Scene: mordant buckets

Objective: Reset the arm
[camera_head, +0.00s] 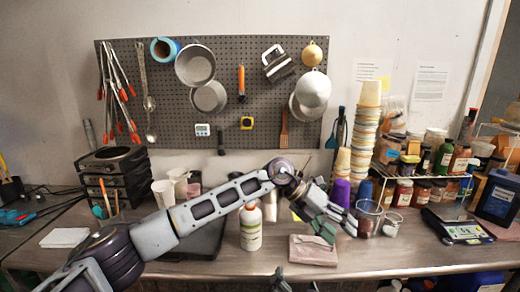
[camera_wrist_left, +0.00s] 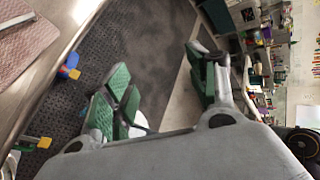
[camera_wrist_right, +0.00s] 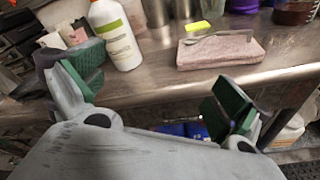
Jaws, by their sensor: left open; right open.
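My left arm reaches from the left across the bench in the head view. Its gripper (camera_head: 336,228) hangs over the bench's front part, near the folded pink cloth (camera_head: 313,250) and the glass beakers. In the left wrist view the left gripper (camera_wrist_left: 163,88) is open, with green pads apart and nothing between them. My right gripper (camera_wrist_right: 160,88) is open and empty in the right wrist view, in front of the bench edge. The white bottle (camera_wrist_right: 114,35) and pink cloth (camera_wrist_right: 220,50) stand beyond it. Only dark tips show at the bottom of the head view.
The steel bench (camera_head: 390,255) carries a white bottle (camera_head: 251,228), beakers (camera_head: 368,218), stacked cups (camera_head: 362,140), many jars and a scale (camera_head: 456,226). A pegboard (camera_head: 215,115) with pans and tongs hangs behind. The front right bench strip is clear.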

